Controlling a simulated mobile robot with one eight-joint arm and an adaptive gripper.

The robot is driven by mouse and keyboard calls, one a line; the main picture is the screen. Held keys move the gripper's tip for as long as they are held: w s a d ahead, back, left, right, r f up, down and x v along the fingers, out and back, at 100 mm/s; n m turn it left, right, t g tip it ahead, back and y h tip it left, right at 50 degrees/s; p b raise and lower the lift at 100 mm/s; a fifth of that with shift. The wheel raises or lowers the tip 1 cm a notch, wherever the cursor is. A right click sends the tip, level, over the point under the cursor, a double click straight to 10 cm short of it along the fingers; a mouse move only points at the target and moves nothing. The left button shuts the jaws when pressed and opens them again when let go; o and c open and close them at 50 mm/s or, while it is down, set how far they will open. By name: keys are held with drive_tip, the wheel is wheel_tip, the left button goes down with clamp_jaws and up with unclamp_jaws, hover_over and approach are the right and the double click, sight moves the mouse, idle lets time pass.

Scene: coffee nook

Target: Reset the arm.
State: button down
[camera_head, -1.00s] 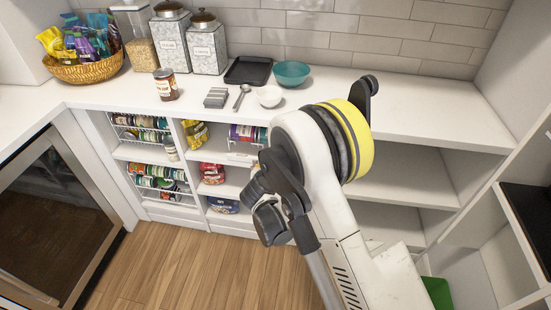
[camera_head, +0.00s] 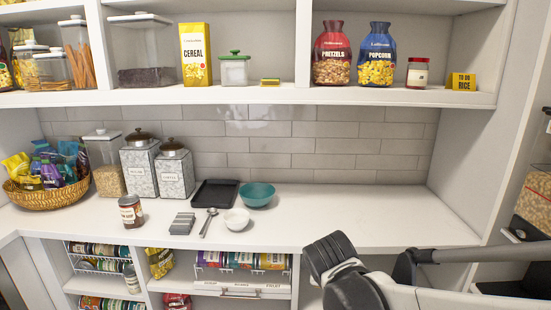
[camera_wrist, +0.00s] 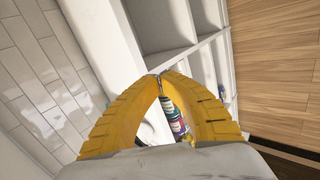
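My gripper (camera_wrist: 159,77) shows in the wrist view with two curved yellow fingers. Their tips meet, with nothing seen held between them. Through the gap between the fingers, a few shelf items are partly visible. In the head view my arm (camera_head: 345,275) is at the lower right, in front of the counter's front edge and the lower shelves. The yellow fingers do not show in the head view.
The white counter (camera_head: 380,228) holds a wicker basket (camera_head: 50,198), canisters, a jar (camera_head: 131,211), a black tray (camera_head: 215,194), a teal bowl (camera_head: 257,195) and a white bowl (camera_head: 237,220). Its right side is clear. A stocked upper shelf (camera_head: 270,97) runs above.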

drive_tip(key=s+d+r+m, duration=0.1)
drive_tip(key=s+d+m, duration=0.3)
drive_tip(key=s+m, duration=0.3)
drive_tip(key=s+d+m+g+y, duration=0.1)
drive_tip(key=s+d+m, duration=0.2)
drive_tip(key=s+m, duration=0.5)
drive_tip(key=s, duration=0.5)
drive_tip(key=shift+s+d+r+m, duration=0.3)
drive_tip(key=shift+s+d+r, duration=0.05)
drive_tip(key=shift+d, duration=0.05)
